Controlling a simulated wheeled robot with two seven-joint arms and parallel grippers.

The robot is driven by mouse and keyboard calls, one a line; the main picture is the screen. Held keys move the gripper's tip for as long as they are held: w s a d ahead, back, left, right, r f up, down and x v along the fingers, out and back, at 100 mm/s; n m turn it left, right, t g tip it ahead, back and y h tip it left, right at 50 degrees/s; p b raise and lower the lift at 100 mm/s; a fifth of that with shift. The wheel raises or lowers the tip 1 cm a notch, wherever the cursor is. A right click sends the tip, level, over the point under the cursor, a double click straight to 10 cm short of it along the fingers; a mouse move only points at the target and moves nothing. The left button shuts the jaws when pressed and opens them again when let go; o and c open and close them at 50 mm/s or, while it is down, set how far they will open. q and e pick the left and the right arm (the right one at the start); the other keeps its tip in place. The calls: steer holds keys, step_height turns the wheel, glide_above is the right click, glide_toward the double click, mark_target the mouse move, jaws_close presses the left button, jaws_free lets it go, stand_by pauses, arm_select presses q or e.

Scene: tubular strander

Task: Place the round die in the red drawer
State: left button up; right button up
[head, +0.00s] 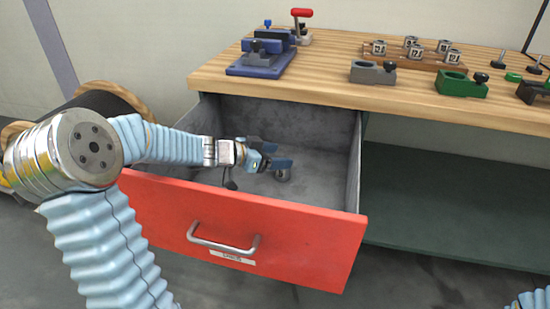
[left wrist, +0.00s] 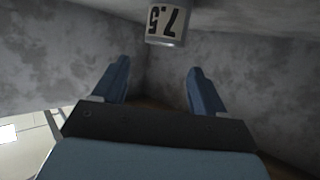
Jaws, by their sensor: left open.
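The red drawer (head: 310,240) is pulled open below the wooden bench top, and its grey inside shows. My left gripper (head: 279,156) is inside the drawer, with its blue fingers apart and nothing between them. The round die (head: 283,175), a small grey cylinder, is on the drawer floor close by the fingertips. In the left wrist view the die (left wrist: 166,24) carries a "7.5" label that reads upside down. It lies just beyond the open fingers (left wrist: 158,72), apart from them, and its far end is cut off. My right gripper is out of view.
The bench top (head: 330,85) holds a blue fixture (head: 265,55), a red-handled clamp (head: 301,20), a grey block (head: 373,72), a green block (head: 461,84) and a wooden rack (head: 420,58) of square metal parts. The drawer walls (head: 355,165) stand around my left gripper. A dark green shelf (head: 450,205) is clear.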

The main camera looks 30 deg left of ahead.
arm_select(q)
steer(key=p+v, duration=0.3)
steer(key=v, duration=0.4)
steer(key=shift+s+a+r, duration=0.15)
steer(key=shift+s+r, duration=0.05)
steer(key=shift+r, duration=0.05)
